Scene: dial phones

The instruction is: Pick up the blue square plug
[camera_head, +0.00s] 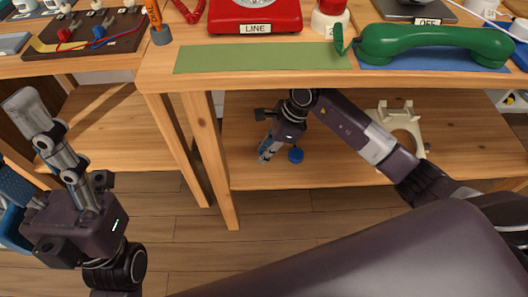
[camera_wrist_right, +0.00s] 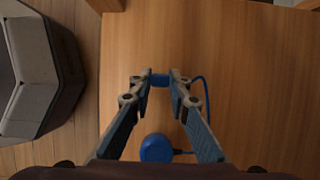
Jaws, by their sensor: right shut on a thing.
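A thin blue cord (camera_wrist_right: 203,88) curves to the right of the gripper there. A round blue piece (camera_wrist_right: 156,148) sits below, between the spread finger bases. In the head view my right gripper (camera_head: 267,150) reaches down over the lower shelf, and the round blue piece (camera_head: 296,155) shows just right of it. The held plug is hidden there. My left gripper (camera_head: 22,150) is at the left, fingers apart, seemingly empty.
The wooden lower shelf (camera_head: 255,175) lies under the tabletop, whose front edge and leg (camera_head: 214,160) stand near my right arm. A cream-coloured cradle-like part (camera_head: 400,122) is at the shelf's right. A red phone (camera_head: 255,17) and green handset (camera_head: 435,44) rest above.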

